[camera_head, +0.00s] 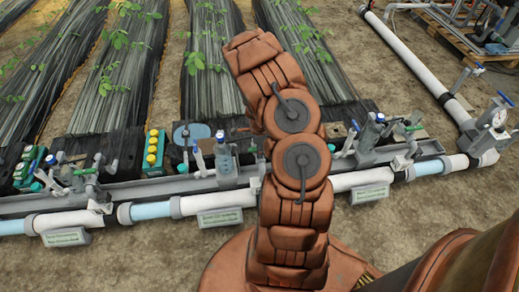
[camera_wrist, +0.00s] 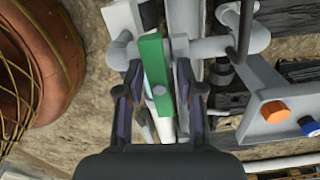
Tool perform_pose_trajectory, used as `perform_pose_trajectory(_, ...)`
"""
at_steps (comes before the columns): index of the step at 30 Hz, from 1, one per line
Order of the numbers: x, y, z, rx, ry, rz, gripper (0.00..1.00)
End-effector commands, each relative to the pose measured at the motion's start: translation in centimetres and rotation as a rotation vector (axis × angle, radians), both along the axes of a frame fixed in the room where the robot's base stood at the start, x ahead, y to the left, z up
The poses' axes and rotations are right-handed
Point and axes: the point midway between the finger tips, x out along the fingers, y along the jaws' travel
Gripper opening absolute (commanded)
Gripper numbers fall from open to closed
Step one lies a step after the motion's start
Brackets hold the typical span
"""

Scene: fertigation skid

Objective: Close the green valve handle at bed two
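In the wrist view a green valve handle (camera_wrist: 154,62) stands between the two fingers of my gripper (camera_wrist: 159,84). The fingers are apart, one on each side of the handle, with narrow gaps; I cannot tell whether either touches it. The handle's long side runs nearly up and down in the picture, crossing a grey pipe fitting (camera_wrist: 121,52). In the head view my arm hides this handle and the gripper. Other green handles show at the left station (camera_head: 85,171) and the right station (camera_head: 413,127). The middle sign (camera_head: 219,217) is too small to read surely.
Bare soil (camera_head: 130,262) lies in front.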

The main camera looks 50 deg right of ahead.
Motion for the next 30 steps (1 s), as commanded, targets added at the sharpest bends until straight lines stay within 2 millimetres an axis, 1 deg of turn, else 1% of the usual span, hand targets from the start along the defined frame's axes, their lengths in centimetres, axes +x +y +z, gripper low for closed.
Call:
perform_pose_trajectory(1,0.0,0.0,0.0,0.000,0.000,0.001,0.45)
perform_pose_trajectory(3,0.0,0.0,0.0,0.000,0.000,0.001,0.51)
perform_pose_trajectory(11,0.0,0.0,0.0,0.001,0.001,0.002,0.51)
perform_pose_trajectory(14,0.0,0.0,0.3,0.000,0.000,0.003,0.51)
perform_pose_trajectory(17,0.0,0.0,1.2,0.000,0.000,0.003,0.51)
perform_pose_trajectory(30,0.1,0.0,6.6,-0.002,-0.001,0.003,0.51)
